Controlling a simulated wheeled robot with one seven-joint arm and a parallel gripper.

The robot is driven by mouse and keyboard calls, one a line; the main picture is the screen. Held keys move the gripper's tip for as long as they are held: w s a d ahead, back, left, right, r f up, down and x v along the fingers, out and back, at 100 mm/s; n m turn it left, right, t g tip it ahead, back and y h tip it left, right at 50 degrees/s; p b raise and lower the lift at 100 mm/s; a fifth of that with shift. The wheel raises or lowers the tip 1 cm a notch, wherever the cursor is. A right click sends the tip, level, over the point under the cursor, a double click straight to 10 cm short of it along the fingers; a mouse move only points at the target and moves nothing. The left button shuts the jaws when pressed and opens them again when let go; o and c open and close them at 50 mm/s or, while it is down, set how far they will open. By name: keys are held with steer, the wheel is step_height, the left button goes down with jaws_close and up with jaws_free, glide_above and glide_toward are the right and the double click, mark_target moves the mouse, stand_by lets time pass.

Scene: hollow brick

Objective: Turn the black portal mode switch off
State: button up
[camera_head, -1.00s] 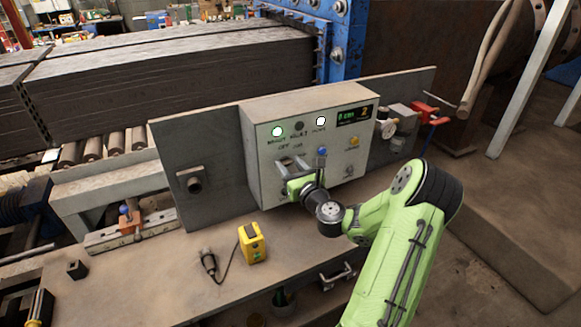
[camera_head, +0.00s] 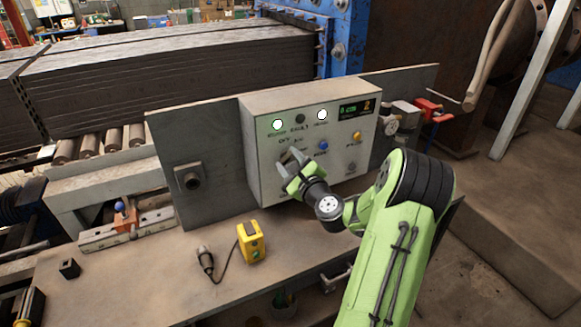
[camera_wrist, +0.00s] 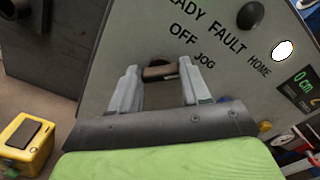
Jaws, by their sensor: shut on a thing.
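A grey-white control box (camera_head: 262,165) stands on the bench with its labelled face toward me. The black mode switch (camera_wrist: 160,73) is a dark knob just below the OFF and JOG lettering in the wrist view. My gripper (camera_wrist: 159,80) has one finger on each side of the knob and is shut on it. In the head view my gripper (camera_head: 290,160) is at the left part of the panel face, and its fingers hide the switch. The knob's exact pointing direction is hard to tell.
A display (camera_head: 356,109), blue button (camera_head: 323,146) and yellow button (camera_head: 357,135) are to the right. A yellow device (camera_head: 251,243) lies on the bench.

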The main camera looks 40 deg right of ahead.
steer(key=n+b, duration=0.1)
steer(key=n, duration=0.1)
steer(key=n+b, duration=0.1)
steer(key=b, duration=0.1)
steer(key=n+b, duration=0.1)
steer(key=n, duration=0.1)
steer(key=shift+a+f+n, duration=0.15)
steer(key=shift+f+n, duration=0.1)
steer(key=shift+n, duration=0.05)
steer(key=shift+n+b, duration=1.8)
steer(key=shift+n, duration=0.1)
steer(key=o, duration=1.1)
steer(key=shift+c, duration=0.2)
steer(key=b+v, duration=0.3)
steer(key=v, duration=1.2)
steer(key=shift+s, duration=0.35)
